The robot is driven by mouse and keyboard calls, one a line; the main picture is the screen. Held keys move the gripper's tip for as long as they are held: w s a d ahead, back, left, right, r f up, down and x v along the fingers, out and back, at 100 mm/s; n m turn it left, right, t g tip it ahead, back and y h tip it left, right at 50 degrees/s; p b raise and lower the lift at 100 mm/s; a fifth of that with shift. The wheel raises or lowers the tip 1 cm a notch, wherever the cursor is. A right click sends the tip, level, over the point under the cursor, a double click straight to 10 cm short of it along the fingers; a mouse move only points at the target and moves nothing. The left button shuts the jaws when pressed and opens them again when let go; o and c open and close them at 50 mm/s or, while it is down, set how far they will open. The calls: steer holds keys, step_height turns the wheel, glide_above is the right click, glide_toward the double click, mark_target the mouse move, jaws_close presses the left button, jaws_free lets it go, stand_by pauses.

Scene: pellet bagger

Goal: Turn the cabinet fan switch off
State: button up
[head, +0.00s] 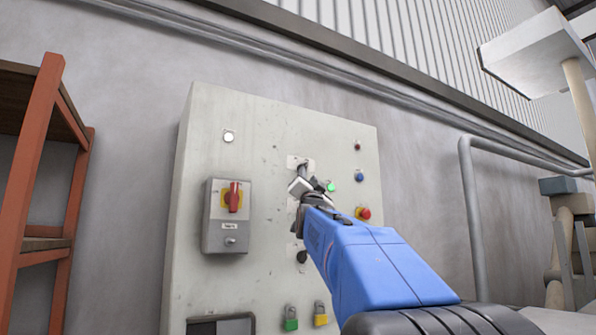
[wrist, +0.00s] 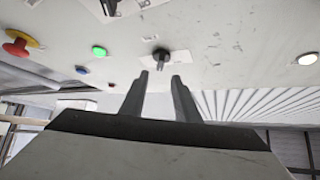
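The pale electrical cabinet (head: 275,115) stands against the wall. A small black knob (wrist: 162,56) sits on a light plate on its face; I take it as the fan switch, but its label is unreadable. In the head view, the plate (head: 293,161) shows just above my gripper (head: 299,190), which partly covers the knob. In the wrist view, my gripper (wrist: 160,75) has its two fingers apart with nothing between them. The knob lies just beyond the fingertips, in line with the gap. No contact is visible. The knob's exact setting is unclear.
A grey box with a red rotary handle (head: 233,196) is left of my gripper. A green lamp (head: 331,187), blue button (head: 359,177) and red emergency stop (head: 364,213) are right. Padlocks (head: 291,318) hang below. An orange rack (head: 35,160) stands left, a grey rail (head: 470,200) right.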

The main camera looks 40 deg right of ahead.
mark_target(306, 167)
steer(key=x, duration=0.7)
steer(key=shift+w+d+r, duration=0.15)
steer(key=shift+w, duration=0.05)
jaws_close()
